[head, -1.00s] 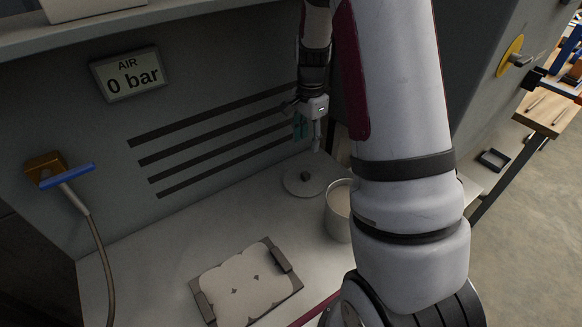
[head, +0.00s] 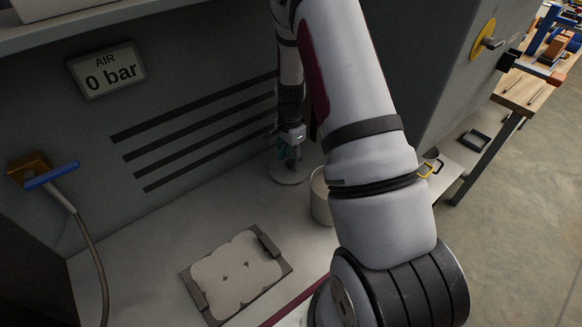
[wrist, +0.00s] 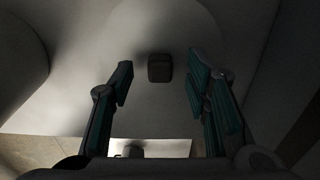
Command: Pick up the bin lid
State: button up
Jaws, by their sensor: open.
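The bin lid (head: 290,179) is a pale round disc lying flat on the bench, near the slotted back wall. In the wrist view the lid (wrist: 150,105) fills the middle, and its dark knob (wrist: 160,68) stands between and just beyond my fingertips. My gripper (head: 290,160) is above the lid in the head view and partly hides the knob. In the wrist view my gripper (wrist: 158,75) is open, with a teal-padded finger on each side of the knob and gaps on both sides. The white bin (head: 320,197) stands to the right of the lid, partly hidden by my arm.
A grey tray with a white scalloped sheet (head: 237,272) lies on the bench in front. A hose with a blue handle (head: 52,175) hangs at the left wall. The "AIR 0 bar" sign (head: 107,71) is on the back wall. Bench left of the lid is clear.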

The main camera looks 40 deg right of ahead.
jog(key=shift+f, duration=0.6)
grip_shut()
jog(key=shift+r, duration=0.1)
